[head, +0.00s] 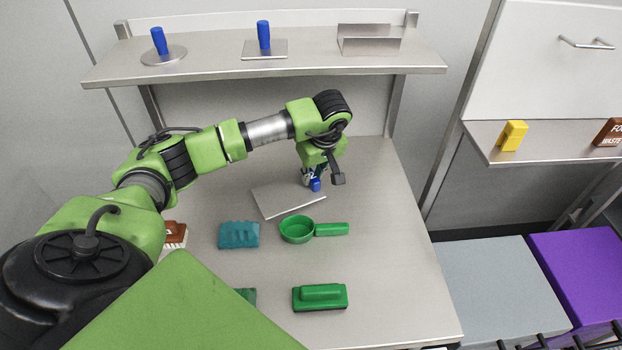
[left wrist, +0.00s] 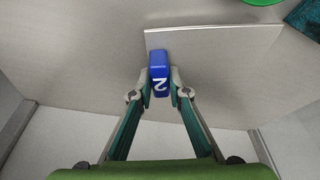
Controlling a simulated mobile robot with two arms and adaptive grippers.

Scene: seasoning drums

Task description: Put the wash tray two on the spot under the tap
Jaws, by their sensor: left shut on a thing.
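The wash tray two (head: 285,200) is a flat grey plate with a blue handle marked "2" (left wrist: 158,75). It is over the middle of the steel table in the head view, and its plate also shows in the left wrist view (left wrist: 215,65). My left gripper (head: 313,178) is shut on the blue handle, with one finger on each side of it in the left wrist view (left wrist: 159,90). I cannot tell whether the plate touches the table. No tap shows in either view. My right gripper is not in view.
A green scoop (head: 297,229), a teal cloth-like item (head: 239,235) and a green brush (head: 320,297) lie in front of the tray. The shelf (head: 210,67) behind holds two blue-handled plates and a steel holder. The table's right part (head: 390,250) is clear.

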